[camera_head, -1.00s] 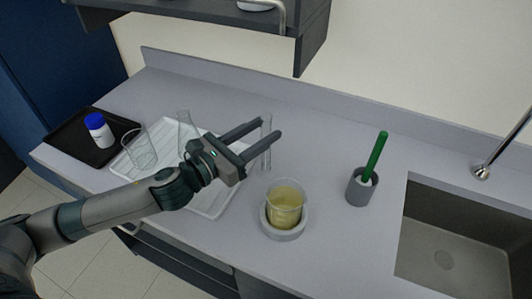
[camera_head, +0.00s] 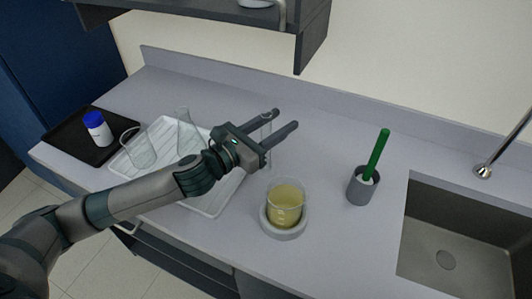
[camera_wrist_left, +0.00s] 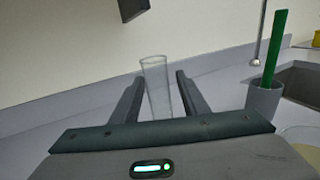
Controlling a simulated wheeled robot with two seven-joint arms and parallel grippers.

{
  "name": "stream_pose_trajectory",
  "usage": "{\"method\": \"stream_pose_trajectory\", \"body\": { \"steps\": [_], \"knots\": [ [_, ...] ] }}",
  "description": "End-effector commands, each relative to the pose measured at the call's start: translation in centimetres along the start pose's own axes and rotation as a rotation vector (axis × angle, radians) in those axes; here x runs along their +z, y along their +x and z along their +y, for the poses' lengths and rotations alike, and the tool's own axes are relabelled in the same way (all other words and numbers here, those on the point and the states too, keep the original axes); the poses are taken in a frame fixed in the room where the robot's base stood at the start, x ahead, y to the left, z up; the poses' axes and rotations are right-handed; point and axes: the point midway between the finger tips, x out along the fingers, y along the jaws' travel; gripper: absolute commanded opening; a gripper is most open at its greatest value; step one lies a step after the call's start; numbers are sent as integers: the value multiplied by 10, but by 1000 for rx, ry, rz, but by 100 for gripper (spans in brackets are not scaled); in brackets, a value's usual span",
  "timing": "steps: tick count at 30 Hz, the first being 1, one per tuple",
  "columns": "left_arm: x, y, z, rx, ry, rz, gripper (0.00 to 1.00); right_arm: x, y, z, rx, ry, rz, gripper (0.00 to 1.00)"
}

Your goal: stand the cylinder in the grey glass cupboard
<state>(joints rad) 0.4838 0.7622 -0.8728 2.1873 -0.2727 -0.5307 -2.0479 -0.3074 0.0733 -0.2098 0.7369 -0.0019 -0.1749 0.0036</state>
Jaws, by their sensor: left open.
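The cylinder is a tall, clear glass (camera_head: 267,133) standing upright on the counter behind the beaker; it also shows in the left wrist view (camera_wrist_left: 156,82). My left gripper (camera_head: 287,119) is open, with its two fingers on either side of the cylinder; in the wrist view the cylinder stands between the fingers (camera_wrist_left: 158,92). I cannot tell whether either finger touches it. The cylinder's lower part is partly hidden by the gripper. A grey wall cupboard (camera_head: 205,15) hangs at the top, only its lower part in view. My right gripper is not in view.
A beaker of yellow liquid (camera_head: 286,204) sits in a round grey holder just in front. A green-handled brush stands in a grey cup (camera_head: 361,187). A white tray (camera_head: 207,205) holds glassware. A black tray (camera_head: 69,145) holds a blue-capped bottle. The sink (camera_head: 465,235) is at right.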

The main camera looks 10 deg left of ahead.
Motion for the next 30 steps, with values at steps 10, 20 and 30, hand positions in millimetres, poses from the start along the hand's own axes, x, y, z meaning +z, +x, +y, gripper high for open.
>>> {"method": "stream_pose_trajectory", "body": {
  "steps": [10,20,30],
  "knots": [
    [0,0,0,0,0,0,38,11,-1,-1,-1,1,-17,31],
    [0,0,0,0,0,0,0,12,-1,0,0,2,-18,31],
    [9,0,0,-1,0,-3,0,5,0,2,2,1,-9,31]
  ]
}}
